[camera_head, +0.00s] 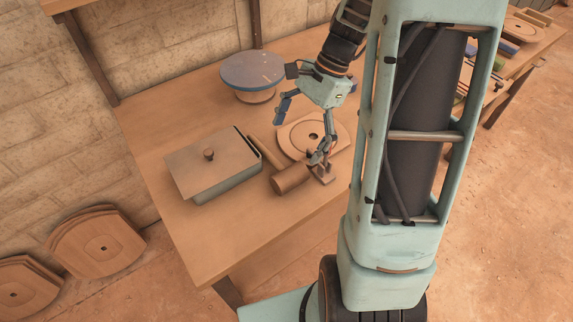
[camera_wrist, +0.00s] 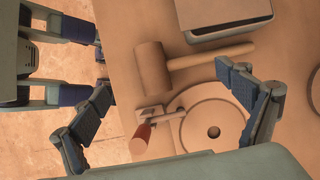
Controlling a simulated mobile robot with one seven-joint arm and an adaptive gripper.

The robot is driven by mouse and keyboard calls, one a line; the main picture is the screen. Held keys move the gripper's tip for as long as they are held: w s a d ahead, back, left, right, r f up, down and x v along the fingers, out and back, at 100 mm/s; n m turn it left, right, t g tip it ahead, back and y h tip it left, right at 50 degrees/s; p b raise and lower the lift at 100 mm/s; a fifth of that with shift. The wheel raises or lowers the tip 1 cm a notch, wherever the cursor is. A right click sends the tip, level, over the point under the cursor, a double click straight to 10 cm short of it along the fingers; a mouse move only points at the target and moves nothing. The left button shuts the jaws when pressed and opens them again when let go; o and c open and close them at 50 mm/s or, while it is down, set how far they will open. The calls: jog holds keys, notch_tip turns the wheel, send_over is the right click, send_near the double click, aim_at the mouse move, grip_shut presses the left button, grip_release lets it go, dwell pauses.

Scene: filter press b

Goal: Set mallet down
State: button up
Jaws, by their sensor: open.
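The wooden mallet (camera_head: 291,179) lies on its side on the workbench in the head view, between the lidded box and the round plate. Its handle points back and left, along the box. In the wrist view the mallet (camera_wrist: 150,69) lies with its head at the left and its handle reaching right, below the box. My gripper (camera_head: 300,132) is wide open and empty above the bench, over the round-plate area. In the wrist view the fingers of my gripper (camera_wrist: 165,85) are spread far apart, with nothing between them held. The mallet is apart from both fingers.
A wooden plate with a centre hole (camera_head: 291,149) and a small tool with a reddish handle (camera_wrist: 141,138) lie under my gripper. A lidded box (camera_head: 240,178) is left of the mallet. A round blue-topped stand (camera_head: 253,70) is behind. The bench's front left is clear.

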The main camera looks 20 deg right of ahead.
aim_at(282, 171)
jog(key=shift+s+d+f+t, duration=0.15)
jog(key=shift+d+f+t, duration=0.05)
jog(key=shift+d+t, duration=0.25)
jog(key=b+x, duration=0.1)
jog(key=x, duration=0.9)
jog(key=shift+a+f, duration=0.25)
jog(key=shift+a, duration=0.1)
jog(key=c, duration=2.7)
jog(key=shift+o, duration=0.2)
jog(key=shift+r, duration=0.1)
